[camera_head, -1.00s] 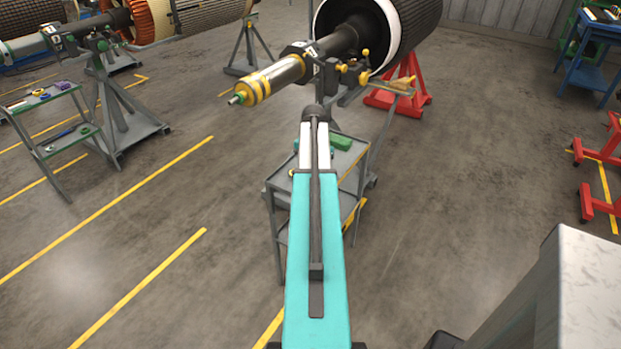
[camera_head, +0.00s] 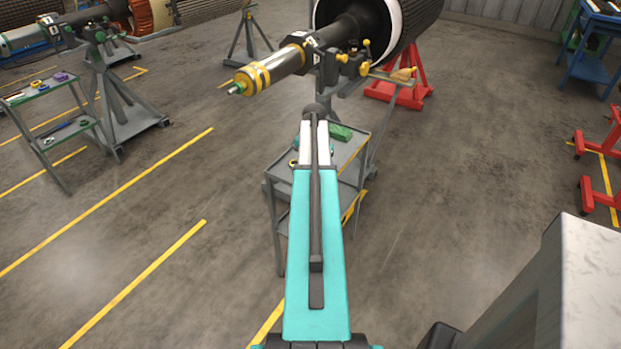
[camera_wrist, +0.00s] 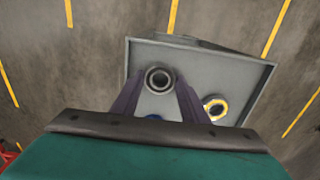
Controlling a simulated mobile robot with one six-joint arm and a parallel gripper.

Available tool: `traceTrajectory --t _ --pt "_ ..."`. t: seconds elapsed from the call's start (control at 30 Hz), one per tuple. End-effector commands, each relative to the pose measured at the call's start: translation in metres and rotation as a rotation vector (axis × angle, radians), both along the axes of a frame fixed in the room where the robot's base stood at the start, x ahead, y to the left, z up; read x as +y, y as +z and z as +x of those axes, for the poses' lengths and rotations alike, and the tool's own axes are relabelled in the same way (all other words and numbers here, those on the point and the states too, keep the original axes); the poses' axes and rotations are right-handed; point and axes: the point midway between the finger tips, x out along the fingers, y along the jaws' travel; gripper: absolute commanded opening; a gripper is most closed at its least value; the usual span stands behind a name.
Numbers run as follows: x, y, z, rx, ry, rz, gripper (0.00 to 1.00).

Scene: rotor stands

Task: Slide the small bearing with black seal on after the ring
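The small bearing, a grey ring with a dark seal (camera_wrist: 159,80), shows in the wrist view between the tips of my gripper's two purple-grey fingers (camera_wrist: 159,88). The fingers stand apart, one on each side of it; I cannot tell whether they touch it or whether it rests on the tray below. In the head view the rotor shaft (camera_head: 286,64) points left, with yellow bands (camera_head: 252,79) near its free end and a small greenish tip. I cannot tell which band is the ring.
A grey trolley (camera_head: 350,172) stands below my arm, with a green item (camera_head: 340,133) on top. A red stand (camera_head: 400,95) is behind.

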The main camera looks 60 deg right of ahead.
Motion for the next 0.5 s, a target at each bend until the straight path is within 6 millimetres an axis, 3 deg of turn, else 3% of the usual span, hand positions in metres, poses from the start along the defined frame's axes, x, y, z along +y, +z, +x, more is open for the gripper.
traceTrajectory --t 0.27,0.5 --pt "0.002 0.005 0.003 0.0 0.005 0.0 0.2" --pt "0.016 0.037 0.029 -0.001 0.046 -0.002 0.2"
